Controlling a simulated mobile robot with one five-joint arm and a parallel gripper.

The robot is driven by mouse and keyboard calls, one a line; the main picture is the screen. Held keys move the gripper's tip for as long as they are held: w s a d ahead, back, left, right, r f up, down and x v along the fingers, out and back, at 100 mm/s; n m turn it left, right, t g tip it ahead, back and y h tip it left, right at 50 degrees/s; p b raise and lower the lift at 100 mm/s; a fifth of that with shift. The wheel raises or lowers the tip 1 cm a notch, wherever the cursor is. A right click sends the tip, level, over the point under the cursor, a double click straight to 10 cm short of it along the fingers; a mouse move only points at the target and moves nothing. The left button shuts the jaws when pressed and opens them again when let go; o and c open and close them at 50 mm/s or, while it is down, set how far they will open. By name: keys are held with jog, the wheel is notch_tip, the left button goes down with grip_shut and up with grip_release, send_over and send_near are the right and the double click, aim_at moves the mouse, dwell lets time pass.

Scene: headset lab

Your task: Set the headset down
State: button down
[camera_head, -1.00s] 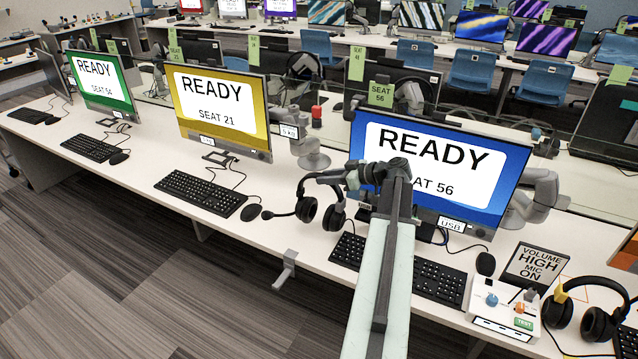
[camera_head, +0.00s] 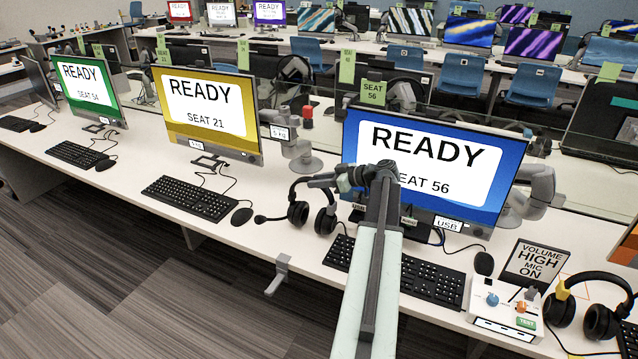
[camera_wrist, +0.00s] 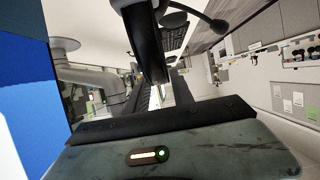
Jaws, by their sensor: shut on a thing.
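My gripper (camera_head: 322,181) is shut on the headband of a black headset (camera_head: 298,213). The headset hangs upright with its ear cups down, in front of the left edge of the blue SEAT 56 monitor (camera_head: 430,165). Its microphone boom points left. I cannot tell whether the cups touch the white desk (camera_head: 300,252). In the wrist view the black headband (camera_wrist: 146,45) stands out ahead of the gripper (camera_wrist: 150,95), and the boom microphone (camera_wrist: 216,26) shows at upper right. The fingertips are mostly hidden.
A keyboard (camera_head: 425,280) and mouse (camera_head: 484,263) lie right of the headset. Another keyboard (camera_head: 190,198) and mouse (camera_head: 242,217) lie left. A control box (camera_head: 503,307), a volume sign (camera_head: 536,263) and a second black headset (camera_head: 600,322) with a yellow mark stand at right.

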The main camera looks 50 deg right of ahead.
jog(key=c, duration=1.1)
grip_release()
jog(key=shift+f, duration=0.1)
jog(key=shift+s+r+p, duration=0.15)
jog(key=shift+r+p, duration=0.2)
jog(key=shift+p, duration=0.1)
jog(key=p+v, duration=0.4)
jog(key=v, duration=0.7)
jog(key=shift+s+d, duration=0.2)
jog(key=shift+s, duration=0.1)
